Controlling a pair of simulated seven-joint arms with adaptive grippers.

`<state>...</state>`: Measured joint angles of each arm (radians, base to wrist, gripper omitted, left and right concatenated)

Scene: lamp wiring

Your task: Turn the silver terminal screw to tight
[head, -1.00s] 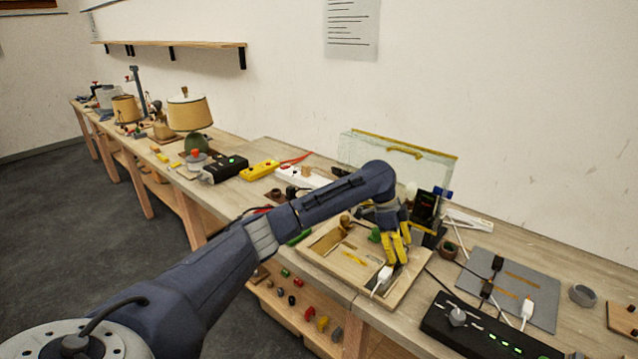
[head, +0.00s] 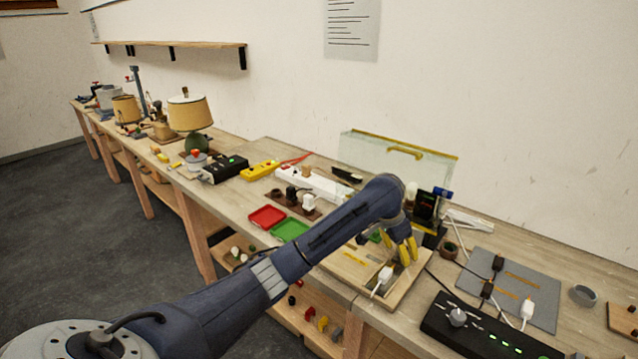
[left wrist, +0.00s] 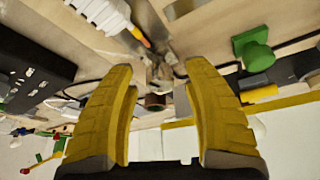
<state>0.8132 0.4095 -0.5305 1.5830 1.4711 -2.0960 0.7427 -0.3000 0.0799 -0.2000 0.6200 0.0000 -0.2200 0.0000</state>
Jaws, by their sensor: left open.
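My left gripper (head: 408,262) has yellow fingers and hangs over the right part of a light wooden board (head: 343,268) on the bench. In the left wrist view the two fingers of the left gripper (left wrist: 157,70) stand apart. A small greyish metal fitting (left wrist: 158,76) shows between the fingertips, with no visible contact. It may hold the silver terminal screw, but the screw itself is too small to make out. A white plug-like part (head: 384,276) stands on the board, left of the fingers. My right gripper is in neither view.
A green block (left wrist: 252,48) is right of the fingers in the wrist view. A black power box (head: 480,330) stands at the front right. Red (head: 267,216) and green (head: 290,230) trays lie to the left.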

